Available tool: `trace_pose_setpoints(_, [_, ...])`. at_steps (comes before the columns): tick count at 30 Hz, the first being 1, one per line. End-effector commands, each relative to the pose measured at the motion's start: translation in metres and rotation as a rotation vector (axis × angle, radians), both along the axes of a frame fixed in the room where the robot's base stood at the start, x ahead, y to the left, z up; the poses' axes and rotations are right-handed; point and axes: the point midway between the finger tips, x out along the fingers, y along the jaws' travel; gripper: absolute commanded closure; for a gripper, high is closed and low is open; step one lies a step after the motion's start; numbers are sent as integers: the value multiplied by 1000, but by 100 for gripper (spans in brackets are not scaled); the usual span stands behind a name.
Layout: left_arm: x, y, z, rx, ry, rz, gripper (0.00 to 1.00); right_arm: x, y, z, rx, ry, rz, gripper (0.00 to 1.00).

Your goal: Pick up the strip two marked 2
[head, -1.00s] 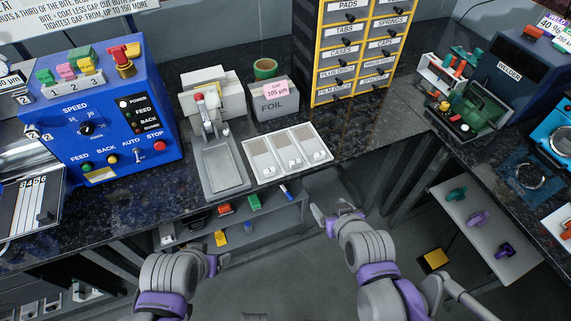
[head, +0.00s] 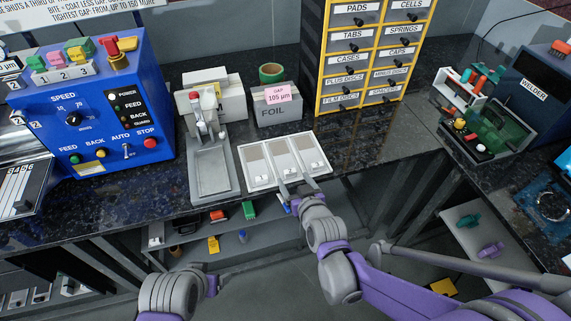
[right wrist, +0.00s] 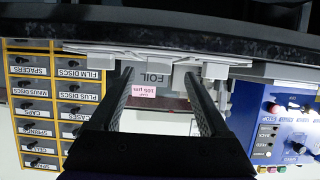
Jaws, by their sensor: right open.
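A white tray (head: 325,158) with three compartments lies at the bench's front edge. Each compartment holds a flat grey strip with a small white tag at its near end. The middle strip (head: 281,152) is probably strip two; the marks are too small to read. My right gripper (head: 297,184) is open and empty at the tray's near edge, its fingers pointing toward the middle and right compartments. In the right wrist view its two fingers (right wrist: 160,78) stand apart with nothing between them. My left gripper (head: 212,284) is low at the left, away from the tray; its jaws are unclear.
A grey press (head: 212,165) stands just left of the tray. A FOIL box (head: 277,108) with a pink label stands behind it, and a yellow drawer cabinet (head: 368,60) behind right. Bench top right of the tray is clear. A shelf with small items lies below.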

Motion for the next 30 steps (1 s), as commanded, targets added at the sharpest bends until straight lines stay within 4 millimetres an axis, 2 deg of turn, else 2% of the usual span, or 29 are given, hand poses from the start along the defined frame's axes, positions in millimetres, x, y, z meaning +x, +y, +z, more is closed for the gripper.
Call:
trace_pose_setpoints(3, [0,0,-2,0,1,0,24,18,5,-7,0,0,0,20])
trace_pose_setpoints(6, [0,0,-3,0,1,0,24,26,8,-10,0,0,-1,20])
trace_pose_setpoints(14, [0,0,-3,0,1,0,24,29,8,-11,0,0,-1,20])
trace_pose_setpoints(17, [0,0,-3,0,1,0,24,28,8,-11,0,0,-1,34])
trace_pose_setpoints(27, [0,0,-3,0,1,0,24,28,8,-11,0,0,-1,96])
trace_pose_setpoints(28, [0,0,-3,0,1,0,24,28,8,-11,0,0,-1,100])
trace_pose_setpoints(30, [0,0,-3,0,1,0,24,28,8,-11,0,0,-1,100])
